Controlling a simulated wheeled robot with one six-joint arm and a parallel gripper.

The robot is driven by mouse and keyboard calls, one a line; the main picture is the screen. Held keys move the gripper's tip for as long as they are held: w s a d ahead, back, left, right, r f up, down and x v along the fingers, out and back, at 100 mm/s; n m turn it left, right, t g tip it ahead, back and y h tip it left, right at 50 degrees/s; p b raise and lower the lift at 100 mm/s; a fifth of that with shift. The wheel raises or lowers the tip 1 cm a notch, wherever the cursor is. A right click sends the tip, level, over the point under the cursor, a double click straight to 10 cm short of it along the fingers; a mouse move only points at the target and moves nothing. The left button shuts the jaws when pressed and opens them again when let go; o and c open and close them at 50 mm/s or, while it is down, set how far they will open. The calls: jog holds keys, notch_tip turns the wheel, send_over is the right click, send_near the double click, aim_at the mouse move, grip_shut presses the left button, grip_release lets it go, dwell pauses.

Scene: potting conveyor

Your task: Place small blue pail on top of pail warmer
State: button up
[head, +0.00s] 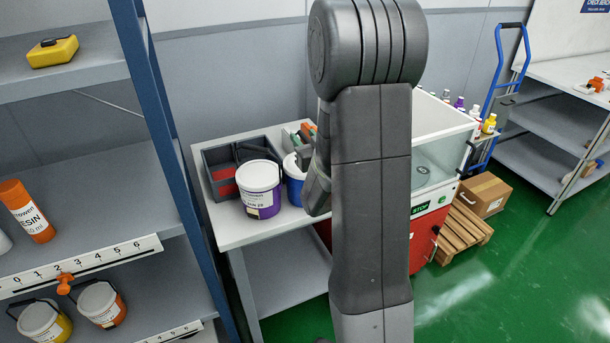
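A blue pail (294,186) with a white rim stands upright on the white-topped bench, close behind and right of a purple pail (264,203). The purple pail and my arm hide part of it. A red and white machine (430,207) with a green-lit panel and an open white top section stands right of the bench; my arm covers its left side. I cannot tell whether it is the pail warmer. My arm rises through the middle of the view and its wrist part is beside the blue pail.
The bench (226,232) also holds a dark divided bin (222,185). A shelf rack (165,130) stands at left with pails and bottles. A wooden pallet (462,232), a cardboard box (485,195) and a blue hand truck (497,60) are at right. Green floor is clear at lower right.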

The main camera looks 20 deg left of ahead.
jog(key=shift+w+a, duration=0.2)
grip_shut()
dwell(1.2)
jog(key=shift+r, duration=0.1)
